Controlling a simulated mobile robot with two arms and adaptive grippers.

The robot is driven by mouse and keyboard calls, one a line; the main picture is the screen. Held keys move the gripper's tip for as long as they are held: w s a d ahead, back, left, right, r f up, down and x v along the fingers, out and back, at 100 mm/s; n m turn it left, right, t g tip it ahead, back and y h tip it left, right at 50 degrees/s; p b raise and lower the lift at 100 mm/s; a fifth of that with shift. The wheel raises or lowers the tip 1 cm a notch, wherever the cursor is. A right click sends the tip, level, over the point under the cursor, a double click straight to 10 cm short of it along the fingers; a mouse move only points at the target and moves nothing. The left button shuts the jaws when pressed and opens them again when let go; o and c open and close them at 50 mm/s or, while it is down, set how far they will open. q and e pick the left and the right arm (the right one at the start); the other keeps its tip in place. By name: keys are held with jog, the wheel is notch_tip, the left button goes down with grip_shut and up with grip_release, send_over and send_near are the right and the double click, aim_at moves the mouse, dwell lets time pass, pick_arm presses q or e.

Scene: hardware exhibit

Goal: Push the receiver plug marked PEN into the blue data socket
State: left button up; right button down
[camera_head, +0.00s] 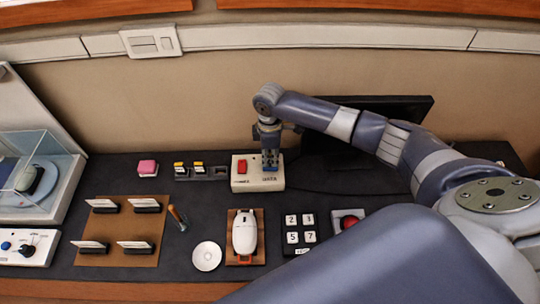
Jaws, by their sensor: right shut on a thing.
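A white socket box (240,183) with a red switch (242,166) stands on the dark bench near the back wall. My right gripper (270,165) points straight down over the right half of this box. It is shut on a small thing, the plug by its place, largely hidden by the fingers. Blue shows at the fingertips, but I cannot tell plug from socket there, nor how deep the plug sits. The PEN marking cannot be read. A dark plug rack (220,172) to the left holds two yellow-topped plugs (189,167); its right slot looks empty. My left gripper is out of view.
A brown board with card holders (118,204), a white dish (206,256), a white mouse-like device (244,235) and number tiles (300,228) lie in front. A dark monitor (350,150) stands behind my right arm.

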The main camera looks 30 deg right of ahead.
jog(key=shift+f, duration=0.4)
jog(key=c, duration=1.1)
grip_release()
jog(key=shift+o, duration=0.2)
jog(key=shift+r, duration=0.1)
jog(key=shift+r+p, duration=3.45)
jog(key=shift+p, duration=0.25)
